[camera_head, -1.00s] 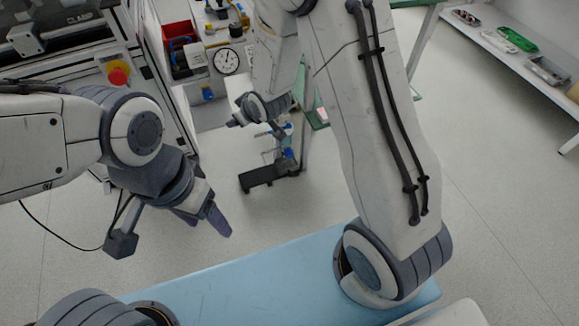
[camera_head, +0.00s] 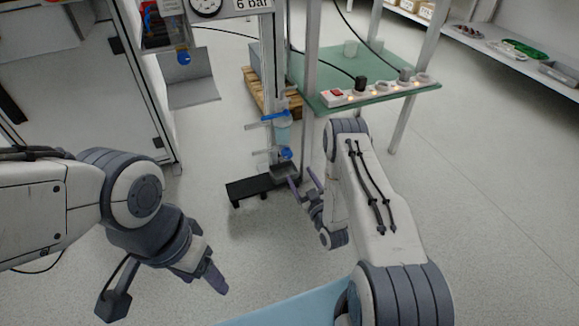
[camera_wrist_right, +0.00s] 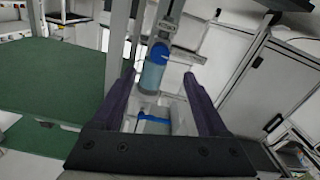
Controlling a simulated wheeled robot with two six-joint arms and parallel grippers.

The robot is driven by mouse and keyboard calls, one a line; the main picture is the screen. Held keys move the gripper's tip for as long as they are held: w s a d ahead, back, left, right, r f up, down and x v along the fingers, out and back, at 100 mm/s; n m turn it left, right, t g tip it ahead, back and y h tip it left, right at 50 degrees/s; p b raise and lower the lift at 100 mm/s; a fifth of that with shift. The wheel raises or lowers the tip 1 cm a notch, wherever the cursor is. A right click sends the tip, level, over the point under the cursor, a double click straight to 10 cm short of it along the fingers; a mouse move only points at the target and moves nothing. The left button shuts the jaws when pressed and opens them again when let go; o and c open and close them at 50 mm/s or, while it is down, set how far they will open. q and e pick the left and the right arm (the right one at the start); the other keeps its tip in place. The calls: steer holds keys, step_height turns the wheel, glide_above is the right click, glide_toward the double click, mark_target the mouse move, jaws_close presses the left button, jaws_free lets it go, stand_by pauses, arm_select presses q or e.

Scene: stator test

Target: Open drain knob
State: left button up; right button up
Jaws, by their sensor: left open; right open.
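In the right wrist view the bluish bowl (camera_wrist_right: 152,77) appears beyond and between my open fingers (camera_wrist_right: 158,80). A blue bar (camera_wrist_right: 153,117) shows lower between them; I cannot tell if it is the drain knob. My left gripper (camera_head: 214,274) hangs at the lower left, far from the stand.
A green table (camera_head: 390,80) with a power strip (camera_head: 370,93) stands behind and right of the stand. The stand's black foot (camera_head: 255,187) is on the floor. A gauge panel with another blue knob (camera_head: 183,58) is at upper left. A shelf (camera_head: 490,50) is at upper right.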

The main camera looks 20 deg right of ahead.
mark_target(288, 156)
steer(key=w+b, duration=0.4)
steer(key=w, duration=0.4)
steer(key=shift+w+a+f+b, duration=0.1)
steer(key=shift+w+a+b, duration=0.05)
steer(key=shift+w+b, duration=0.5)
steer(key=shift+w, duration=0.35)
jaws_close()
